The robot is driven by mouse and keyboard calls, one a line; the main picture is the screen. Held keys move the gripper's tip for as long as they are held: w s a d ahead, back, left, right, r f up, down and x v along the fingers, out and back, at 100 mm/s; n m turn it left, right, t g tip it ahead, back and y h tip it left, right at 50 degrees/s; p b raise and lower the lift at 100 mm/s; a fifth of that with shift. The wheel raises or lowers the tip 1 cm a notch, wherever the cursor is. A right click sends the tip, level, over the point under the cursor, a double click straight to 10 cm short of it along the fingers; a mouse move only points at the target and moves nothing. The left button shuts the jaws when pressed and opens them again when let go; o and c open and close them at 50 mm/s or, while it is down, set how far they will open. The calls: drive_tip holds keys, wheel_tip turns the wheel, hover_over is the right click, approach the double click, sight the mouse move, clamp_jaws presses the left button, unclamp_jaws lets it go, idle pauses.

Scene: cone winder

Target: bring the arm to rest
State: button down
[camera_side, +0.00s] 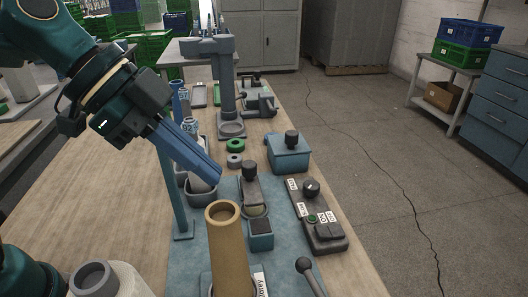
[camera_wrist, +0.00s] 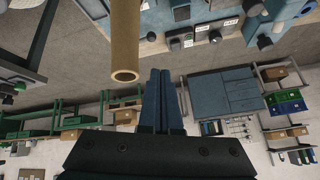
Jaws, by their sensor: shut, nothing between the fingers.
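My gripper (camera_side: 216,176) is shut and empty in the side view, its blue fingers together and angled down to the right. They are above and behind the tan cone (camera_side: 226,245), apart from it as far as I can tell. The cone stands upright at the front of the bench, its open top showing. In the wrist view my gripper (camera_wrist: 162,72) shows as two blue fingers side by side with nothing between them. The tan cone (camera_wrist: 124,45) is to their left there.
A control box (camera_side: 318,215) with a knob and buttons sits right of the cone. A lever with a dark ball (camera_side: 304,265) rises at the front. A blue-grey post (camera_side: 178,190) stands left of the fingers. A blue box (camera_side: 288,155) with a knob lies further back. The left bench top is clear.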

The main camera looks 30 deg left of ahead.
drive_tip(key=s+a+f+n+y, duration=0.5)
drive_tip(key=s+a+n, duration=0.2)
drive_tip(key=a+n, duration=0.3)
drive_tip(key=n, duration=0.3)
drive_tip(key=shift+s+a+f+t+y, duration=0.2)
drive_tip(key=shift+s+a+t+y, duration=0.1)
drive_tip(key=shift+s+a+t, duration=0.1)
